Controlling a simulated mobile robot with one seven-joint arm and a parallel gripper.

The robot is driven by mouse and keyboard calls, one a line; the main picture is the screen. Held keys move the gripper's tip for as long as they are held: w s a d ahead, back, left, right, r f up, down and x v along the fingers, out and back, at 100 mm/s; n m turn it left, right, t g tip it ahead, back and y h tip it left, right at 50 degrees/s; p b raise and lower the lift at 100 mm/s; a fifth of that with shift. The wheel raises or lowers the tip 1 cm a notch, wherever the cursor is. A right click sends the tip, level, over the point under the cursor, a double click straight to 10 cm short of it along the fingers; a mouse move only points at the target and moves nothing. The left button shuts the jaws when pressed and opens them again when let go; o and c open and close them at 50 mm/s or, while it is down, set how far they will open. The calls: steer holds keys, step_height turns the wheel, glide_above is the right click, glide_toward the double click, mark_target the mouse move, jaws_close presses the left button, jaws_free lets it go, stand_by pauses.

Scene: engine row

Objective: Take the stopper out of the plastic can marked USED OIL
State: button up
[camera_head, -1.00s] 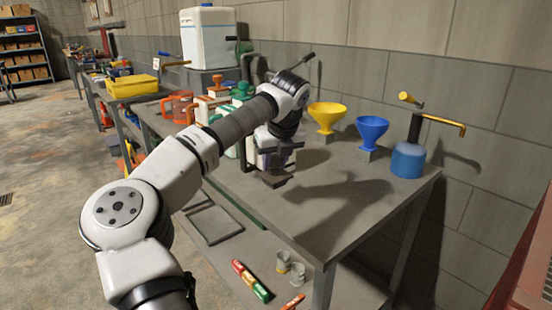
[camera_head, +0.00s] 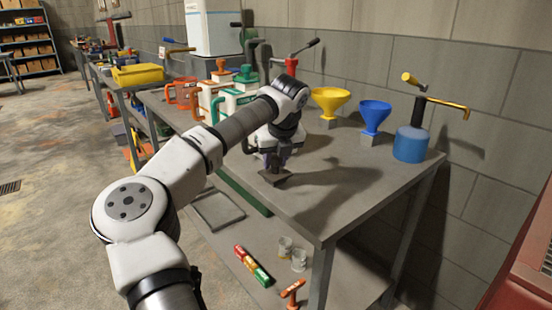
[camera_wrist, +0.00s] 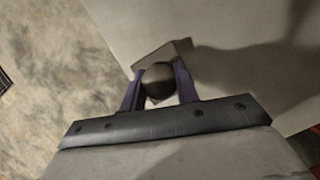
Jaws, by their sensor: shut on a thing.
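My gripper (camera_head: 275,163) is shut on a dark round knob (camera_wrist: 158,78). A flat brown square plate (camera_wrist: 172,54) shows at the knob and seems to be one piece with it, like a stopper. The brown plate also shows under my fingers in the head view (camera_head: 275,178), in front of the cans and over the front part of the bench. A white can (camera_head: 263,141) stands just behind my gripper, mostly hidden by my arm. No marking on it can be read, so I cannot tell whether it is the USED OIL can.
A can with green handle and stopper (camera_head: 228,103) and one with orange (camera_head: 206,100) stand left of my arm. A yellow funnel (camera_head: 328,101), a blue funnel (camera_head: 374,117) and a blue pump bottle (camera_head: 410,143) stand at the right. The bench front (camera_head: 340,195) is bare.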

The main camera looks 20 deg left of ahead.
steer(key=o, duration=1.1)
steer(key=shift+r, duration=0.1)
steer(key=v, duration=1.3)
steer(key=shift+s+d+r, duration=0.15)
steer(key=shift+s+r, duration=0.05)
steer(key=shift+r, duration=0.05)
